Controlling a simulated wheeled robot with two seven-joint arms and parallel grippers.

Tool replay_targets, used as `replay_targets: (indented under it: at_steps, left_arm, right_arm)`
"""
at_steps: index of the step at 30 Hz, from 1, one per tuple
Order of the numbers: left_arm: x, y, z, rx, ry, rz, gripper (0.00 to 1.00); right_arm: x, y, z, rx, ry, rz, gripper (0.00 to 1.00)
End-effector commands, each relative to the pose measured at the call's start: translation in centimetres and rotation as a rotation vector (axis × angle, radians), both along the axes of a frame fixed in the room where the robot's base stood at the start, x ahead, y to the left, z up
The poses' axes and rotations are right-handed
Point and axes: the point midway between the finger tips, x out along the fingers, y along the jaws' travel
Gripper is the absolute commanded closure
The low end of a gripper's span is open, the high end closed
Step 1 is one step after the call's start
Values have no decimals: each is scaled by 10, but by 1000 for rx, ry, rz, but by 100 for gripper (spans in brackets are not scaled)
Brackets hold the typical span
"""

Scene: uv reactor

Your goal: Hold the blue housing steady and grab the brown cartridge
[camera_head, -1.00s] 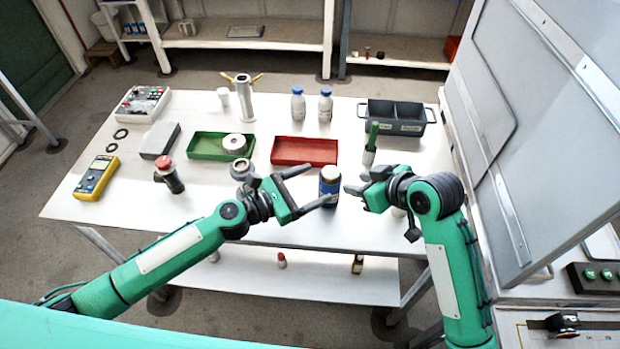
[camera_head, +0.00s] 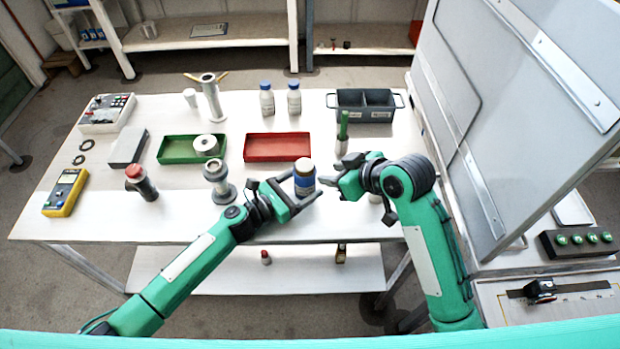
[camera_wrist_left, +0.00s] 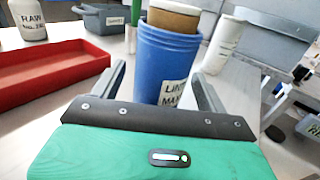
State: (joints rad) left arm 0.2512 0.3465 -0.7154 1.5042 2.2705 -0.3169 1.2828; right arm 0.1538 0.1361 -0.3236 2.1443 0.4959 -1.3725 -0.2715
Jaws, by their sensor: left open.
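The blue housing (camera_head: 305,185) stands upright near the table's front edge, with a white label. The brown cartridge (camera_head: 304,164) sits in its top and sticks out above the rim. In the left wrist view the housing (camera_wrist_left: 168,58) and cartridge (camera_wrist_left: 173,17) are just ahead, between the finger directions. My left gripper (camera_head: 302,186) is open, with its fingers reaching to either side of the housing; contact cannot be made out. My right gripper (camera_head: 332,172) is just right of the housing, apart from the cartridge; its finger opening is unclear.
A red tray (camera_head: 277,158) lies behind the housing. A green-topped cylinder (camera_head: 342,135) stands behind my right gripper. A grey two-part bin (camera_head: 365,115) is at the back right. A metal flanged part (camera_head: 217,190) stands left of my left gripper. A large grey panel rises at right.

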Motion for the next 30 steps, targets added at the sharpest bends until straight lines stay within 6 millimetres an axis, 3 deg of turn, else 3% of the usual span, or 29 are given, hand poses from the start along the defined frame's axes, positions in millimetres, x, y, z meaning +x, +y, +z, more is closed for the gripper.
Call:
replay_targets:
  at_steps: [6,17,25,30]
  left_arm:
    - [14,-18,0,0,0,1,24]
    - [16,-22,1,0,0,1,24]
    - [16,-21,1,0,0,1,75]
    - [16,-21,1,0,0,1,77]
  right_arm:
    - [0,0,0,0,0,0,64]
    - [0,0,0,0,0,0,64]
    - [0,0,0,0,0,0,64]
    - [0,0,0,0,0,0,64]
